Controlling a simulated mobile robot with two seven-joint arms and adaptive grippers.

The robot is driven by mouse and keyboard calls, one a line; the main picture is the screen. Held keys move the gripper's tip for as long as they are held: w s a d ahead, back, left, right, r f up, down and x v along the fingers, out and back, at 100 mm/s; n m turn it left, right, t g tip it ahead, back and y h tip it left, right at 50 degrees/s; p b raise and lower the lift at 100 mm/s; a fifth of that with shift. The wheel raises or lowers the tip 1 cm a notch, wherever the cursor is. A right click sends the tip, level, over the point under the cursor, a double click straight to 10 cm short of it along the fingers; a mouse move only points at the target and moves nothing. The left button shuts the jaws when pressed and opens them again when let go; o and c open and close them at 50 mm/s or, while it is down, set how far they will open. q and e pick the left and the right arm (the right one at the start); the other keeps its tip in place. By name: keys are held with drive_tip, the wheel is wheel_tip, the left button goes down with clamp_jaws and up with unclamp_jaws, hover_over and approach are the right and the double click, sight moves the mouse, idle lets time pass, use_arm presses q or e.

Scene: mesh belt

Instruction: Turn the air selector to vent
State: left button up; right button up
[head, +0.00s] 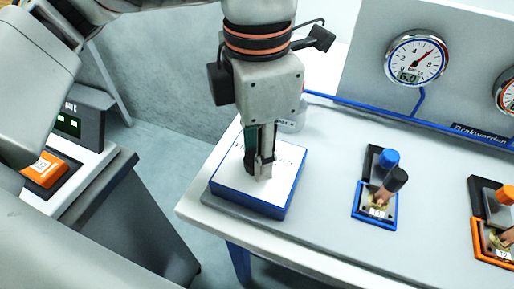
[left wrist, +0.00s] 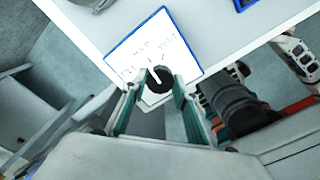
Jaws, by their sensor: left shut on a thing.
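The air selector is a white-topped, blue-edged box (head: 228,172) on the near left part of the light bench. My left gripper (head: 262,168) points straight down at the middle of its top, and its fingers hide the knob in the head view. The pointer's exact setting cannot be told. My right gripper is not in view.
Right of the selector stand a blue-framed valve (head: 375,205) and an orange-framed one (head: 494,235). A round pressure gauge (head: 416,58) is on the back panel, with a blue pipe (head: 350,107) below. A separate stand with an orange button (head: 44,170) is at the left.

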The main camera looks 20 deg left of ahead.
use_arm(q)
drive_tip(key=m, duration=0.4)
drive_tip(key=shift+m+p, duration=0.3)
drive_tip(key=shift+p, duration=0.05)
drive_tip(key=shift+m, duration=1.8)
drive_tip(key=o, duration=1.1)
drive_tip(key=shift+r, duration=0.1)
wheel_tip(320, 180, up, 12)
drive_tip(key=shift+s, duration=0.1)
